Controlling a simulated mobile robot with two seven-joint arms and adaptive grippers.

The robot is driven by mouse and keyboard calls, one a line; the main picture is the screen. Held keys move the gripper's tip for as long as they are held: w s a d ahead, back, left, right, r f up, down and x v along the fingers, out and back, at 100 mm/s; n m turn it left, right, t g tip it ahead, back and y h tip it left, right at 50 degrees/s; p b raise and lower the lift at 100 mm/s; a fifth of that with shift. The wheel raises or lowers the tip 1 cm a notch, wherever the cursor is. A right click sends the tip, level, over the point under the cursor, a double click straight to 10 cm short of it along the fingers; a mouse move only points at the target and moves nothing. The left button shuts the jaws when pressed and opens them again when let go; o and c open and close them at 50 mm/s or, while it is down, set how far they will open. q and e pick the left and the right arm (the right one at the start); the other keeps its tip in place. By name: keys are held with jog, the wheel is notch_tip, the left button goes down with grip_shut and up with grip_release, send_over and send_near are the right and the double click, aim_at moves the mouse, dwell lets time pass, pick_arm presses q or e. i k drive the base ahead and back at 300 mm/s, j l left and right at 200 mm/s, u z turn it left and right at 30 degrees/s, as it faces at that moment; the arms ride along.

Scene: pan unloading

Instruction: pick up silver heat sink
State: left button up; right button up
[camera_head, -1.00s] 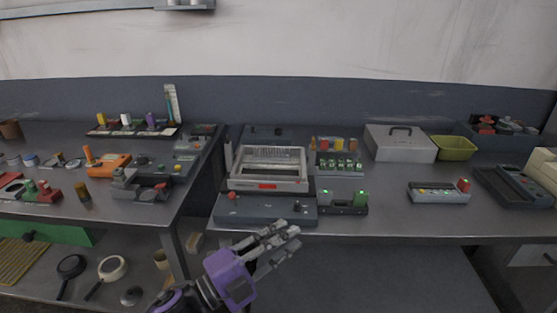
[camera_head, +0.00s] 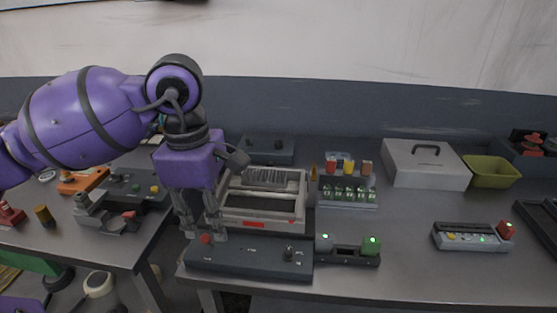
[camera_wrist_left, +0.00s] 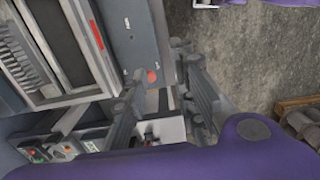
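A silver finned block (camera_head: 268,178), which looks like the heat sink, sits in the back part of a pale open-topped frame (camera_head: 299,196) on the right table. Its fins also show in the left wrist view (camera_wrist_left: 18,62) at the left. My left gripper (camera_head: 203,232) points down just left of the frame, above the left end of a dark control box (camera_head: 250,262). Its two fingers are apart, with nothing seen between them. The left wrist view also shows the spread fingers (camera_wrist_left: 170,75). My right gripper is not clearly visible.
A box with green lights (camera_head: 348,257) stands right of the control box. A rack of small coloured parts (camera_head: 348,193) is behind it. A grey lidded case (camera_head: 424,166) and a green bin (camera_head: 490,172) are at the back right. A gap separates the two tables.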

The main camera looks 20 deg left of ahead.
aim_at(248, 179)
jog(key=i, duration=0.85)
